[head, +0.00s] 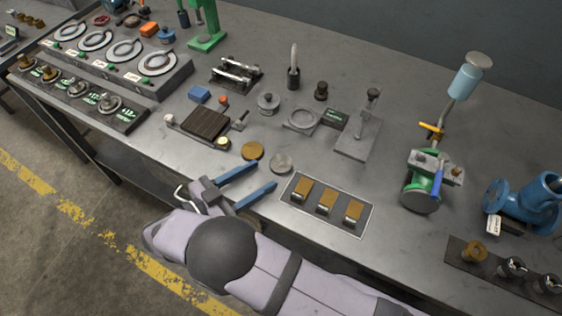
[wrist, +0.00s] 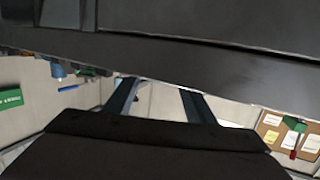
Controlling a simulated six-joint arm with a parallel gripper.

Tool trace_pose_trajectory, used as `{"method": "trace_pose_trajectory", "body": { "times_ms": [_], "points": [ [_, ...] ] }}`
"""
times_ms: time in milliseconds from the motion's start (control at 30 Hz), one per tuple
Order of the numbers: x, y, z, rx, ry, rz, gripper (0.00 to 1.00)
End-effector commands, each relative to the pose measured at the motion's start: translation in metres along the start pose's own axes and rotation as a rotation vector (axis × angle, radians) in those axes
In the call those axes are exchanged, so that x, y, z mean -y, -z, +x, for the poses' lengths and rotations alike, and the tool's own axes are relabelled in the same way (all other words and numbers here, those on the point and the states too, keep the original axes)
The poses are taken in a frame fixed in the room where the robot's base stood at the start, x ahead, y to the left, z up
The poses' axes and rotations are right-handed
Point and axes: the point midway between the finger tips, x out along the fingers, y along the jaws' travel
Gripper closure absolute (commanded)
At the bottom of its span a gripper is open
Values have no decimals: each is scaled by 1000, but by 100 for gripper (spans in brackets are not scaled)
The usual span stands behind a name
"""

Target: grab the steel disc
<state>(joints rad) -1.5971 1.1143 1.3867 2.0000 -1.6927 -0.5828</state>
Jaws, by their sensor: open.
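The steel disc (head: 281,162) lies flat on the grey workbench (head: 385,205), a round silvery piece in the head view. A brass-coloured disc (head: 252,151) of similar size lies just to its left and a little farther back. My gripper (head: 265,175) is open, with two blue fingers apart and nothing between them. Its fingertips are just left of and in front of the steel disc, apart from it in the picture. In the wrist view the fingers (wrist: 158,98) show partly behind a dark body, and neither disc is visible there.
A tray (head: 284,198) with several brass-topped blocks lies right of my gripper. A dark slatted plate (head: 207,122), a grey ring fixture (head: 302,119) and a small weight (head: 268,102) stand behind the discs. A green valve (head: 423,190) stands at right. The bench's front edge is near my gripper.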

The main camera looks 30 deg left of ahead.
Motion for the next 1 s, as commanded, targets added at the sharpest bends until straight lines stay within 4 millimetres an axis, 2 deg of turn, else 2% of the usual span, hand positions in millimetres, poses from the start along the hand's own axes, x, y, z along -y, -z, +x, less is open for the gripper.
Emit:
{"method": "trace_pose_trajectory", "body": {
  "times_ms": [167,600,867,900,1000],
  "points": [
    [0,1,4,0,0,-1,50],
    [0,4,50,-1,0,0,50],
    [0,2,53,0,2,0,50],
    [0,2,53,0,2,0,53],
    [0,2,53,0,2,1,77]
  ]
}}
